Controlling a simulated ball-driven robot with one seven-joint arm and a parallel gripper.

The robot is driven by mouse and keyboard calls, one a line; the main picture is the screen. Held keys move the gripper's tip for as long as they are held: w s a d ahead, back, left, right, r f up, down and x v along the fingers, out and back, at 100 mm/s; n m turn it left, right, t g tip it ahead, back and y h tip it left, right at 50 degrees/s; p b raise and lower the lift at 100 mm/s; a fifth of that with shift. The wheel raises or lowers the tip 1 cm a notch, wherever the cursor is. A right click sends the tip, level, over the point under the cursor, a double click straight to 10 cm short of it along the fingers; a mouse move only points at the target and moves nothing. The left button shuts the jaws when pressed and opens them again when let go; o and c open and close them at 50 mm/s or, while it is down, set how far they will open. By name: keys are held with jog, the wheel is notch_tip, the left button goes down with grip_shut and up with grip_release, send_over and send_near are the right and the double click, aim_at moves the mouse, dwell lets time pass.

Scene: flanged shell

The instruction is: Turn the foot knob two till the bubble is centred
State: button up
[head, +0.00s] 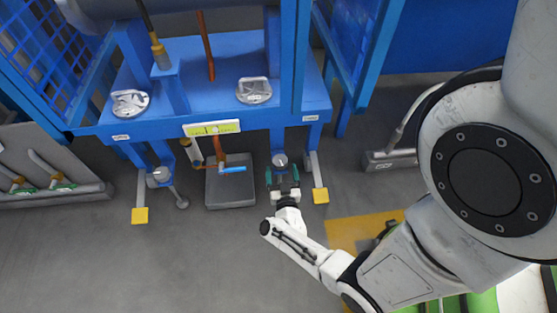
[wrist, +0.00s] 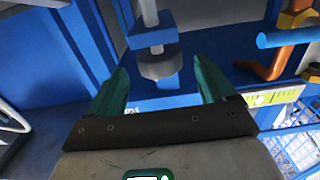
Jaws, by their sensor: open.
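A grey round foot knob (head: 280,161) sits under the right front of the blue frame (head: 200,85). I cannot read its number. A second foot knob (head: 160,175) is under the left front. My gripper (head: 283,178) is open at the right knob, its green fingers either side of it. In the wrist view the knob (wrist: 160,65) shows between and beyond the two fingertips, with a gap on each side. A yellow-green bubble level (head: 212,128) is on the frame's front edge; it also shows in the wrist view (wrist: 275,96). The bubble's position is too small to tell.
A blue-handled valve on an orange pipe (head: 232,169) stands over a grey block (head: 230,192), left of my gripper. Yellow-ended bars (head: 320,195) reach out near each knob. A grey pedal-like unit (head: 390,160) stands at right. The floor in front is mostly clear.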

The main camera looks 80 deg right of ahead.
aim_at(284, 156)
jog(key=b+x, duration=0.1)
jog(key=x, duration=0.5)
jog(key=c, duration=1)
jog(key=shift+o, duration=0.2)
jog(key=shift+m+g, duration=0.3)
jog(key=shift+g, duration=0.2)
jog(key=m+g+h, duration=0.1)
jog(key=m+g, duration=0.1)
jog(key=g, duration=0.2)
jog(key=shift+m+b, duration=0.3)
jog(key=shift+m, duration=0.1)
jog(key=shift+s+m+g+b, duration=0.2)
jog(key=shift+m+g+b, duration=0.3)
jog(key=shift+m+g, duration=0.9)
jog(key=shift+s+m+g+b, duration=0.2)
jog(key=shift+m+g+b, duration=0.4)
jog(key=shift+g, duration=1.7)
